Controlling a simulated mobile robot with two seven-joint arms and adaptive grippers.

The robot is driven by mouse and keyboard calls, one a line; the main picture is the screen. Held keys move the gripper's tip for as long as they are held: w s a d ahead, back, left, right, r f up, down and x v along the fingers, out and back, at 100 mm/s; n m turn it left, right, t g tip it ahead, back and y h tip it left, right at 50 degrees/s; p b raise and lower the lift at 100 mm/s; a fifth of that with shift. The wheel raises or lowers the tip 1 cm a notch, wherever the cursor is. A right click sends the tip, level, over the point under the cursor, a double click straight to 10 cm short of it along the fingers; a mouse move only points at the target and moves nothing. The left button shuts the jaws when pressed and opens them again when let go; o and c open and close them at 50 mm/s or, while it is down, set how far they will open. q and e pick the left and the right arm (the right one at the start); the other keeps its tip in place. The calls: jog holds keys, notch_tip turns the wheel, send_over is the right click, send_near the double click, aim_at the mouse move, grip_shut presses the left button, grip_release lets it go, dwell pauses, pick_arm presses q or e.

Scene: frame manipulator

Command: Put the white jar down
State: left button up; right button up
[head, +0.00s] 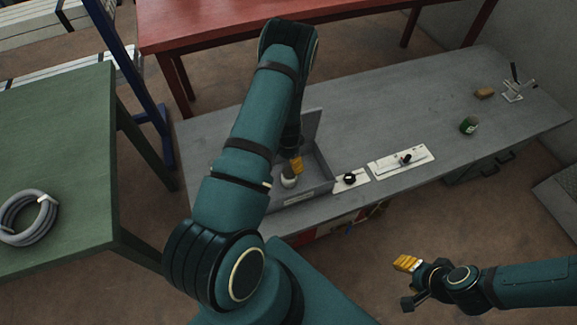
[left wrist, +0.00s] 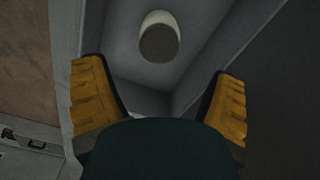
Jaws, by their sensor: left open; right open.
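The white jar (head: 289,181) stands inside the open grey box (head: 318,186) on the grey workbench. In the left wrist view the jar (left wrist: 159,38) shows with a dark round top, near an inner corner of the box. My left gripper (head: 296,164) is right above the jar in the head view, partly hidden by my own arm. In the left wrist view the left gripper's (left wrist: 160,100) yellow fingers are spread wide, with the jar beyond them and apart from both. My right gripper (head: 405,264) is open and empty over the floor in front of the bench.
White plates with black knobs (head: 402,160) lie right of the box. A green can (head: 469,125), a brown block (head: 485,92) and a white stand (head: 513,90) are at the bench's right end. A green table (head: 70,150) holds a grey hose coil (head: 28,217). A red table (head: 230,30) stands behind.

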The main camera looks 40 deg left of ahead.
pick_arm(q)
jog(key=s+d+r+n+h, duration=0.1)
jog(key=s+d+r, duration=0.2)
jog(key=d, duration=0.7)
jog(key=s+d+r+n+t+h, duration=0.1)
jog(key=s+d+r, duration=0.3)
jog(key=d, duration=0.6)
jog(key=s+d+r+n+h, duration=0.1)
jog(key=s+d+r, duration=0.3)
jog(key=d, duration=0.5)
jog(key=shift+d+r+n+t+h, duration=0.3)
jog(key=shift+d+r+n+h, duration=0.15)
jog(key=shift+r, duration=0.4)
jog(key=shift+a, duration=0.1)
